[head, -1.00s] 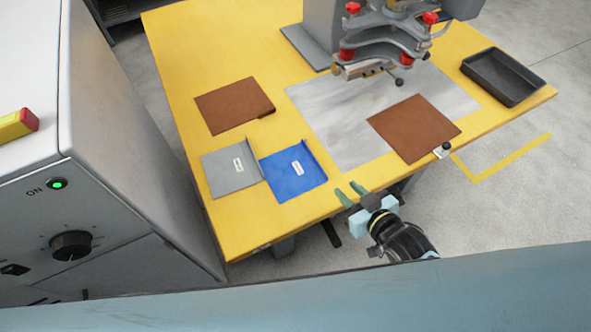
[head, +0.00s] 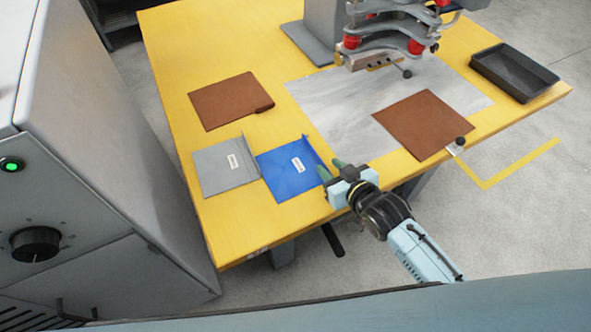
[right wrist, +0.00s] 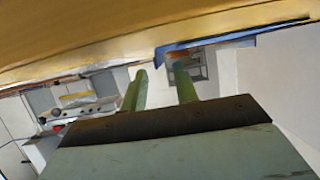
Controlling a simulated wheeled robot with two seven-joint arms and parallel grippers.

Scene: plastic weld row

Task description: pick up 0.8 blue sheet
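The blue sheet (head: 287,172) lies on the yellow table, with a small white label and a raised flap along its right edge. Its blue edge (right wrist: 215,42) also shows in the right wrist view, beyond the fingertips. My right gripper (head: 331,168) is at the right edge of the blue sheet, low by the table's front edge. In the right wrist view its two green fingers (right wrist: 161,77) stand apart with nothing seen held between them. I cannot tell whether a finger touches the sheet. My left gripper is not in view.
A grey sheet (head: 222,169) lies left of the blue one. Brown sheets lie behind (head: 228,101) and on the right (head: 420,124), the latter partly on a pale metal plate (head: 325,110). A press (head: 325,25) and black tray (head: 515,72) stand farther back. A grey cabinet (head: 110,170) is left.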

